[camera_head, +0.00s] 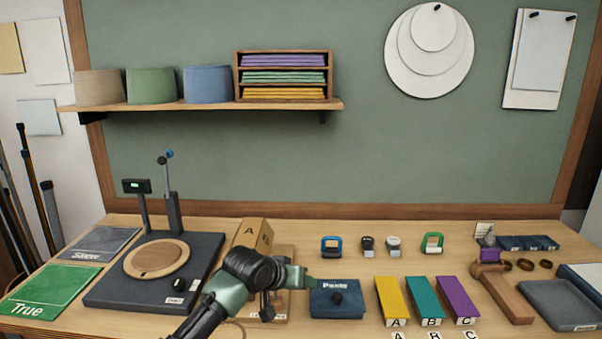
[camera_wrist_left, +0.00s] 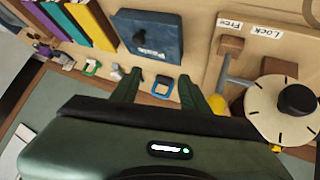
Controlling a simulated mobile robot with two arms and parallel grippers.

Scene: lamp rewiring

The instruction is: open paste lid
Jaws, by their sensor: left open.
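The paste box (camera_head: 350,307) is dark blue, with a "Paste" label and a dark knob (camera_head: 337,298) on its top. It looks closed and also shows in the left wrist view (camera_wrist_left: 165,30). I cannot tell the gripper's exact height above the box. My right gripper is not in view.
Yellow (camera_head: 391,298), teal (camera_head: 424,298) and purple (camera_head: 457,297) blocks stand right of the box. A blue clamp-like piece (camera_head: 331,246) lies behind it. A board with "Free" and "Lock" labels (camera_wrist_left: 262,45) is beside the gripper. A hammer-like wooden tool (camera_head: 503,295) lies right.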

